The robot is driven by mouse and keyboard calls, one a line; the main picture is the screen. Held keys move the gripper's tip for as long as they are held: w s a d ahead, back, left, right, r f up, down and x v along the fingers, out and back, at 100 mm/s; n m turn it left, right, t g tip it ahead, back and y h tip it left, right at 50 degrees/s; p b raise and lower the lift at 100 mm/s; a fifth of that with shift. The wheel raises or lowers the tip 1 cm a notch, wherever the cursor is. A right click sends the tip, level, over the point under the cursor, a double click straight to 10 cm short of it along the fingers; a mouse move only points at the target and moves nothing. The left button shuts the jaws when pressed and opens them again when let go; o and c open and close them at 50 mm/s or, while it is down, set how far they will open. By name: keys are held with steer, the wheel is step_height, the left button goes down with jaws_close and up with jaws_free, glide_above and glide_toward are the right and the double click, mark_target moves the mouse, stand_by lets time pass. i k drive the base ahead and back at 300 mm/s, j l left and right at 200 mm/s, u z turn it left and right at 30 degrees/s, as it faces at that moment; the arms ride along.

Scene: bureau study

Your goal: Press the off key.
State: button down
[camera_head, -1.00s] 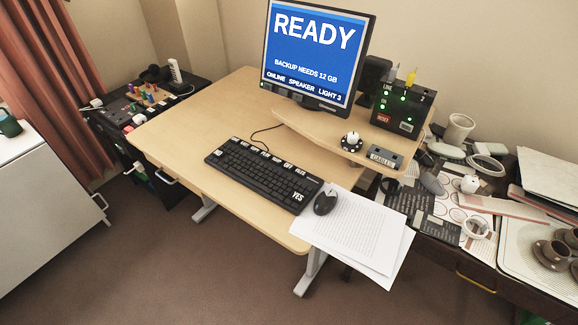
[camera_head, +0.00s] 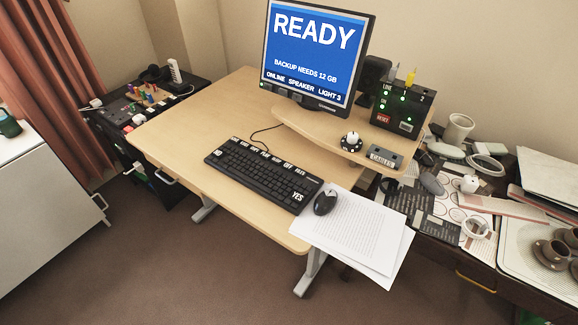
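A black keyboard (camera_head: 262,178) lies on the light wooden desk, in front of the monitor. A row of white-labelled keys runs along its far edge. The small label that seems to read OFF (camera_head: 288,165) is near the right end of that row, though the print is hard to read. A larger YES key (camera_head: 298,196) is at the near right corner, and a white-labelled key (camera_head: 219,153) is at the left end. The monitor (camera_head: 315,50) shows READY, "BACKUP NEEDS 12 GB" and "ONLINE SPEAKER LIGHT 3" on blue. My gripper is not in view.
A black mouse (camera_head: 325,202) sits on white papers (camera_head: 360,235) right of the keyboard. A raised shelf holds a dial (camera_head: 351,142), a small labelled box (camera_head: 384,157) and a black box with green lights (camera_head: 402,108). A cluttered side table stands right. The desk's left half is bare.

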mark_target(287, 166)
steer(key=i+l+u, duration=0.35)
steer(key=i+l, duration=0.15)
steer(key=l, duration=0.15)
steer(key=i+l+u, duration=0.35)
steer(key=l, duration=0.4)
steer(key=i+l+u, duration=0.15)
steer(key=l, duration=0.3)
steer(key=i+j, duration=0.05)
steer(key=i, duration=0.05)
